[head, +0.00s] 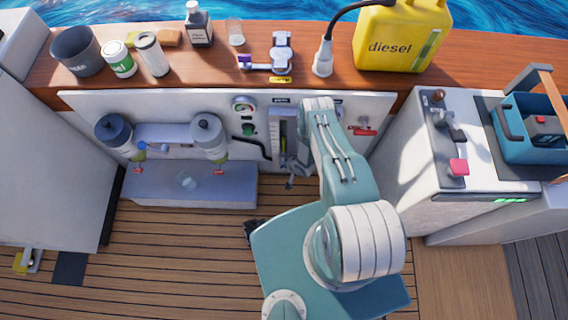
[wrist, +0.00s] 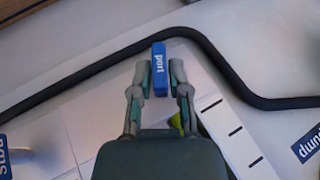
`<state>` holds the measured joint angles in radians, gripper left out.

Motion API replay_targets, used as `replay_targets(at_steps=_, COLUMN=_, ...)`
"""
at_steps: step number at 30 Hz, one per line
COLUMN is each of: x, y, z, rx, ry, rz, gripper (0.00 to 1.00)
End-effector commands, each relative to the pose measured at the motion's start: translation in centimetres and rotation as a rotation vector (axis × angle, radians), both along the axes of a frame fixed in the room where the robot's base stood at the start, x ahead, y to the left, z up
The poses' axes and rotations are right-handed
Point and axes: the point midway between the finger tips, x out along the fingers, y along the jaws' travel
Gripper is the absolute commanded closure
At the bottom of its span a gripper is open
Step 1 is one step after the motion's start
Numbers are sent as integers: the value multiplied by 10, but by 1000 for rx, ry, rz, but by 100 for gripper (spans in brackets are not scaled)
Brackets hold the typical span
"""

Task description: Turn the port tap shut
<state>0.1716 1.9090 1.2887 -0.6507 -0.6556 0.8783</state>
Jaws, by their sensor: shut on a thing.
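The port tap's blue handle (wrist: 160,58), marked "port" in white, shows at the top middle of the wrist view. It stands lengthwise between the fingertips of my gripper (wrist: 160,74), which is shut on it. The handle's long side runs up and down in that view, with a black hose behind it. In the head view my arm covers much of the area in front of the white panel, and I cannot make out the handle or the fingertips clearly.
The black hose (wrist: 75,80) bends across the panel around my gripper. A blue "stbd" label (wrist: 4,160) is at the left edge. A marked white strip (wrist: 232,130) is close on the right. Two grey canisters (head: 209,137) stand left, and a yellow diesel can (head: 400,45) stands above.

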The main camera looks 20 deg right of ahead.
Motion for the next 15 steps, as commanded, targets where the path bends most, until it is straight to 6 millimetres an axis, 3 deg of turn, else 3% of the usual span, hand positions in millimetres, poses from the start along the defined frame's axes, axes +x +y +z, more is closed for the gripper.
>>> replay_targets(at_steps=15, x=-4, y=-3, z=-4, rx=244, ry=-73, rz=-4, gripper=100)
